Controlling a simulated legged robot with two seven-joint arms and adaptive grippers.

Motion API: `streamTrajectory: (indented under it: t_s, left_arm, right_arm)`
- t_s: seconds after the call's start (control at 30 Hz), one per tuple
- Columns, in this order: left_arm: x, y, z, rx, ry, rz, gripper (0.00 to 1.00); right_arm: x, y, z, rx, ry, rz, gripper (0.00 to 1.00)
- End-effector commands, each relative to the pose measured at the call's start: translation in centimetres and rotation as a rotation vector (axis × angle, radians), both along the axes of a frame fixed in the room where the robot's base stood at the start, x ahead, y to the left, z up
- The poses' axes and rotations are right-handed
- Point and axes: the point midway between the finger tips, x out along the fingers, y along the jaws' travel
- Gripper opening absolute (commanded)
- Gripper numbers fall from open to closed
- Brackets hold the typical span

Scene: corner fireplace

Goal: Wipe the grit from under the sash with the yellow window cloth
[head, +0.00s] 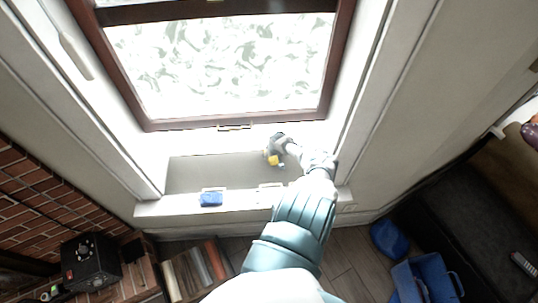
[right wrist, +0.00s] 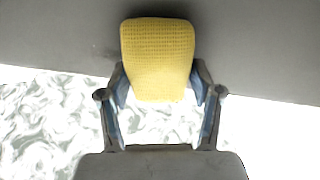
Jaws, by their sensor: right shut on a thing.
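My right gripper (head: 276,150) reaches in over the window sill (head: 200,175), below the brown-framed sash (head: 235,123). It is shut on the yellow window cloth (head: 272,160), which is mostly covered by the gripper in the head view. In the right wrist view the cloth (right wrist: 158,58) is a waffle-textured yellow pad between the two fingers (right wrist: 160,110). It lies against or just over the grey sill surface (right wrist: 55,35); I cannot tell if it touches. A dark smudge or shadow shows by its far edge. I cannot make out separate grit. My left gripper is not in view.
A blue pad (head: 210,199) lies on the sill's front edge at left. White window jambs rise on both sides of the sill. Below are a crate of books (head: 197,270), a black box (head: 90,262) and blue bins (head: 425,278). The sill's left part is clear.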

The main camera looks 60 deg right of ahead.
Motion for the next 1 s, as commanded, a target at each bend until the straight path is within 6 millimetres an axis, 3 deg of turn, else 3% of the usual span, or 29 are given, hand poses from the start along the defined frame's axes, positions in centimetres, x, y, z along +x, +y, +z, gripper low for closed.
streamTrajectory:
  t_s: [1.0]
  left_arm:
    - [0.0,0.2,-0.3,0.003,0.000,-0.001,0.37]
  right_arm:
    - [-6.1,-3.7,-0.1,-0.001,0.001,0.000,0.37]
